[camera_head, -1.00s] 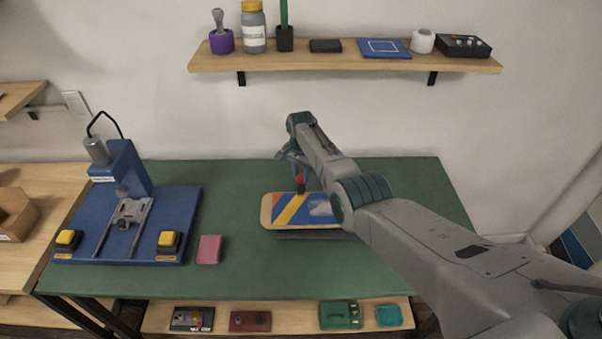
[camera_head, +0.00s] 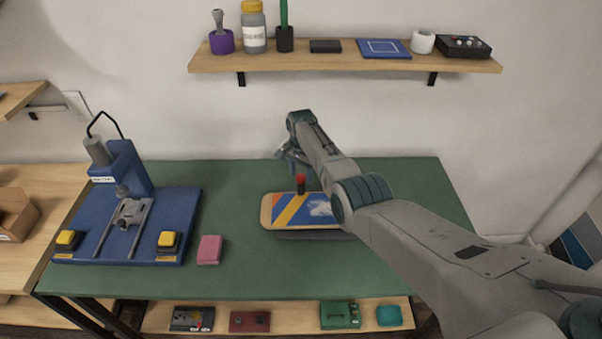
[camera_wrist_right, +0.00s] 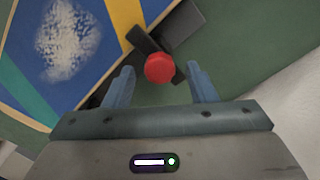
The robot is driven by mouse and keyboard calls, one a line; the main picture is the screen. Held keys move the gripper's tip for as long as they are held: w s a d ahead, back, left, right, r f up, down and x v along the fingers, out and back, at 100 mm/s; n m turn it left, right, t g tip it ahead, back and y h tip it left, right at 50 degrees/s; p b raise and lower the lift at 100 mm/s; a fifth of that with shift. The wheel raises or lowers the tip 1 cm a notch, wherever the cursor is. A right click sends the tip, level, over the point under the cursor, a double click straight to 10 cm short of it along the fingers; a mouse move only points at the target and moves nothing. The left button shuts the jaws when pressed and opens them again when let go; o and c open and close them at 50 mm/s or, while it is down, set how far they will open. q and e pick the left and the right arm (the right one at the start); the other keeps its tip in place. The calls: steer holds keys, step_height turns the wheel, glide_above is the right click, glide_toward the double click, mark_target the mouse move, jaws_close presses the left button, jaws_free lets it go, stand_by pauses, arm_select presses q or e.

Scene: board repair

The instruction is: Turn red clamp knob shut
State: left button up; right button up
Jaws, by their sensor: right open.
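The red clamp knob (camera_head: 300,180) stands at the back edge of the board (camera_head: 268,210), which has blue, yellow and orange stripes and a whitish patch. In the right wrist view the round red knob (camera_wrist_right: 159,68) sits on a dark clamp bar (camera_wrist_right: 143,41) reaching over the board's edge. My right gripper (camera_head: 287,157) is open, just behind and above the knob in the head view. In the wrist view its two blue-grey fingers (camera_wrist_right: 160,84) lie on either side of the knob, with gaps and no visible contact. My left gripper is out of view.
The board rests on a dark holder on the green table (camera_head: 235,270). A pink block (camera_head: 209,249) lies to its left, beside a blue press station (camera_head: 80,220) with yellow buttons. A wall shelf (camera_head: 300,63) with several items hangs behind.

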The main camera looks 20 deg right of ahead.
mark_target(301, 176)
step_height(301, 176, up, 10)
steer(key=b, duration=0.1)
steer(key=shift+r, duration=0.15)
stand_by(0.5)
